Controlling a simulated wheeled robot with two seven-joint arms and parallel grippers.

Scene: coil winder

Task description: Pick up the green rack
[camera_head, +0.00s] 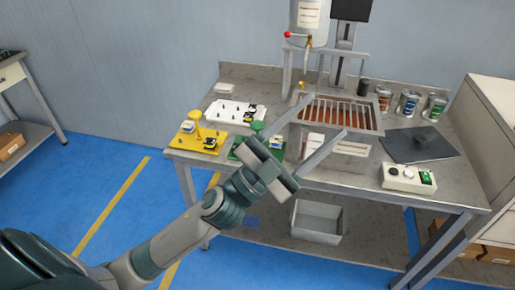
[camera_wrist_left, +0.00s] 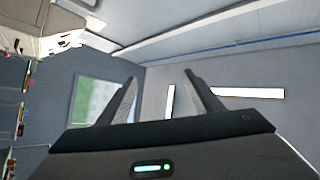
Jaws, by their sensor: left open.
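The green rack (camera_head: 236,152) sits on the workbench, just right of a yellow rack. A green knob (camera_head: 257,126) shows above it. My left gripper's body and wrist cover much of the rack from this viewpoint. My left gripper (camera_head: 327,115) is open and empty, its two fingers apart and reaching up and right past the rack. In the left wrist view its fingers (camera_wrist_left: 160,95) are spread with nothing between them, and the rack does not show there. My right gripper is not in view.
The yellow rack (camera_head: 198,143) and a white tray (camera_head: 235,112) stand left on the bench. A slatted tray (camera_head: 340,113) under a machine stand is behind the fingers. Several cans (camera_head: 408,103), a dark plate (camera_head: 420,146) and a control box (camera_head: 408,178) are right. A grey bin (camera_head: 317,221) is below.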

